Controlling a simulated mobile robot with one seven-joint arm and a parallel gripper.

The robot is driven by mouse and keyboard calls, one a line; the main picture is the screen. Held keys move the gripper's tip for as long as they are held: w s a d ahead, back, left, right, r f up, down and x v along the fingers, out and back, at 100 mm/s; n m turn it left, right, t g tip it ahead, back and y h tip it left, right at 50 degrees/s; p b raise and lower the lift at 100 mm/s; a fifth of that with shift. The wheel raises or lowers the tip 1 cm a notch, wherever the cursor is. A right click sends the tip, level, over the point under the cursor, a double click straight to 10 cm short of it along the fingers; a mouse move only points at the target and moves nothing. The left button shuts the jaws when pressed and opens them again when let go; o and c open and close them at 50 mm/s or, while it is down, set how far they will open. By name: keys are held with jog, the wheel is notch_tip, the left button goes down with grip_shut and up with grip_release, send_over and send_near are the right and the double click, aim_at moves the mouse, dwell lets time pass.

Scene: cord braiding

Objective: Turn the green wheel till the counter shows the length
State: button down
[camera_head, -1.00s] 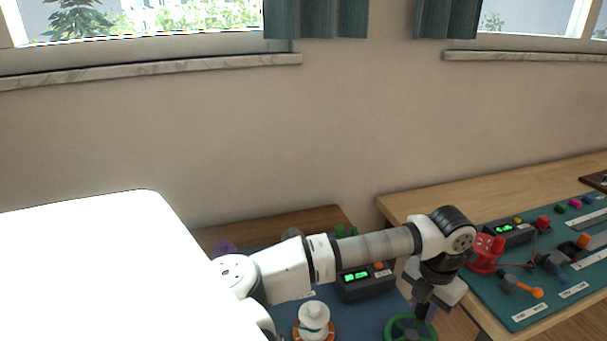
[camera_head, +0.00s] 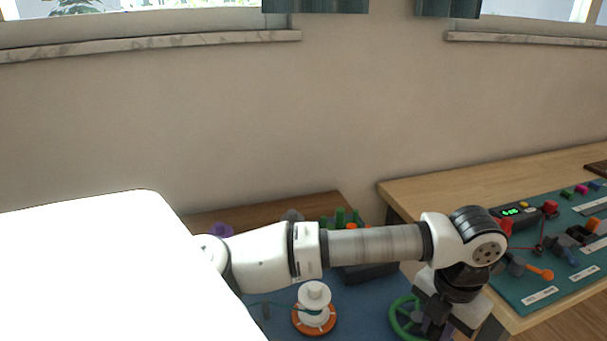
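The green wheel (camera_head: 399,316) stands at the bottom edge of the view, on the blue mat of the near table, and part of it is hidden by my arm's end. My gripper (camera_head: 436,329) is pointed down at the wheel's right side. Its fingertips are mostly hidden or cut off, so I cannot tell whether they are open, shut or touching the rim. A dark counter box (camera_head: 366,273) stands behind the wheel. My forearm covers its green display, so the length is not readable.
A white spool on an orange base (camera_head: 314,309) stands left of the wheel. Several green pegs (camera_head: 341,217) stand behind my forearm. The right table (camera_head: 420,201) holds a teal mat with another dark box with a lit green display (camera_head: 510,212), a red part and an orange-ended crank (camera_head: 541,273).

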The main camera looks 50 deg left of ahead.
jog(key=shift+f, duration=0.1)
jog(key=b, duration=0.2)
jog(key=shift+a+f+b, duration=0.1)
jog(key=shift+f+b, duration=0.2)
jog(key=shift+b, duration=0.6)
jog(key=shift+r+b, duration=0.15)
jog(key=shift+b, duration=0.2)
jog(key=shift+r, duration=0.1)
